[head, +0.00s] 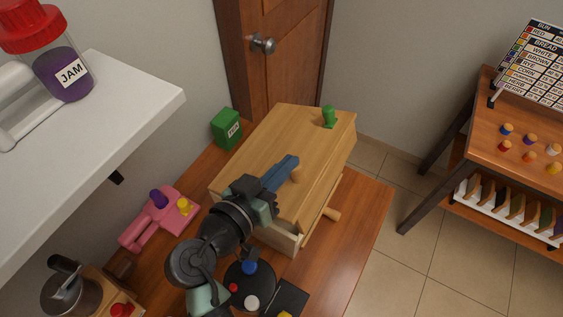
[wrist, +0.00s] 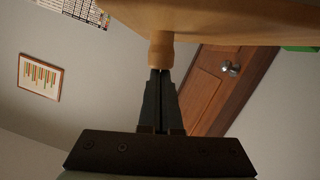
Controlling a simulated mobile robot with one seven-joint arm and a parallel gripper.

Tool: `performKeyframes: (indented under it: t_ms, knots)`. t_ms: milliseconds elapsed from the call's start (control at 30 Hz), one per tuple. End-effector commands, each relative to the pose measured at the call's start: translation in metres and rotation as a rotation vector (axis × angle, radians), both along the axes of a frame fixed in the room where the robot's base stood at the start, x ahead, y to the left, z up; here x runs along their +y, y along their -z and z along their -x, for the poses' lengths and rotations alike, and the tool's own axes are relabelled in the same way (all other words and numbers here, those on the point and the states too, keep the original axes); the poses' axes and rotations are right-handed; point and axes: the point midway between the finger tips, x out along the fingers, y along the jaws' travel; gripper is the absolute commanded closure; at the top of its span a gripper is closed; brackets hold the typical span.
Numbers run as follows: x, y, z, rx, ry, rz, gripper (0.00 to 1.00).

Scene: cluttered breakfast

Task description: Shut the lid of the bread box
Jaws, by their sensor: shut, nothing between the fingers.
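The wooden bread box (head: 285,130) stands on the brown table in the middle of the head view. A small round wooden knob (head: 296,175) shows on its upper face, and a knob also shows in the wrist view (wrist: 161,50). The upper face looks flat in the head view, but I cannot tell whether the lid is fully down. My gripper (head: 292,160) is shut and empty, over the box close to the knob. In the wrist view its fingertips (wrist: 160,72) are at the knob's end, not around it. My arm hides part of the box's near left side.
A green object (head: 329,117) stands on the box's far end. A second wooden knob (head: 332,213) sticks out at the front. A white shelf (head: 110,130) overhangs at left.

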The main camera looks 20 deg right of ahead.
Motion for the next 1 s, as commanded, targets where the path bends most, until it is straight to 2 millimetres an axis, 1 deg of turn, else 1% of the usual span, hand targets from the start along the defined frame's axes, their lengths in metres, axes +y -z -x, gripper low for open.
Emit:
performKeyframes:
  t_ms: [33, 333, 533, 633, 667, 867, 1000]
  knots:
    - [-0.003, 0.014, 0.004, -0.021, 0.003, -0.017, 1.00]
    - [-0.014, 0.042, 0.017, -0.145, 0.003, -0.113, 1.00]
    - [-0.019, 0.058, 0.024, -0.162, 0.003, -0.125, 1.00]
    - [-0.020, 0.060, 0.025, -0.162, 0.003, -0.125, 1.00]
    - [-0.020, 0.057, 0.025, -0.161, 0.002, -0.125, 1.00]
    - [-0.020, 0.055, 0.024, -0.161, 0.001, -0.125, 1.00]
    - [-0.023, 0.044, 0.021, -0.162, 0.002, -0.125, 1.00]
